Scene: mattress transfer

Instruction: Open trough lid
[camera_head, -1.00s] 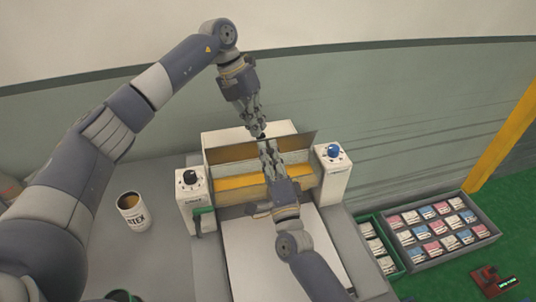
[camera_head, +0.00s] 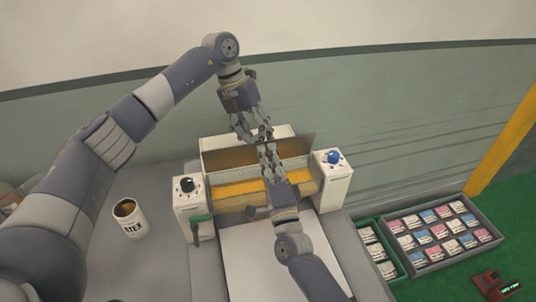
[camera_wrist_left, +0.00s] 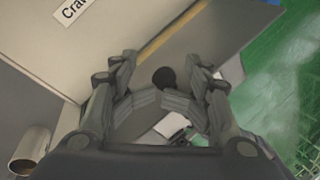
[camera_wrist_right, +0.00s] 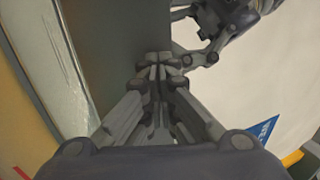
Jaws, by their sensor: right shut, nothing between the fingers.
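The trough lid (camera_head: 228,158) is a brown panel, raised and tilted up on the pale machine, with the orange-yellow trough (camera_head: 233,188) showing below it. My left gripper (camera_head: 257,138) is above the lid's upper edge with its fingers apart. In the left wrist view a dark round knob (camera_wrist_left: 163,78) lies just ahead of and between the open fingers (camera_wrist_left: 165,100); contact is not clear. My right gripper (camera_head: 267,150) is in front of the lid, shut and empty. In the right wrist view its closed fingertips (camera_wrist_right: 158,62) lie close to the dark lid panel (camera_wrist_right: 115,40); touching cannot be told.
Control boxes with a black knob (camera_head: 187,185) and a blue knob (camera_head: 333,157) flank the trough. A labelled can (camera_head: 131,222) stands on the grey surface at left. A grey crate (camera_head: 497,240) and a green crate (camera_head: 403,272) of packets sit at right. A white sheet (camera_head: 255,265) lies in front.

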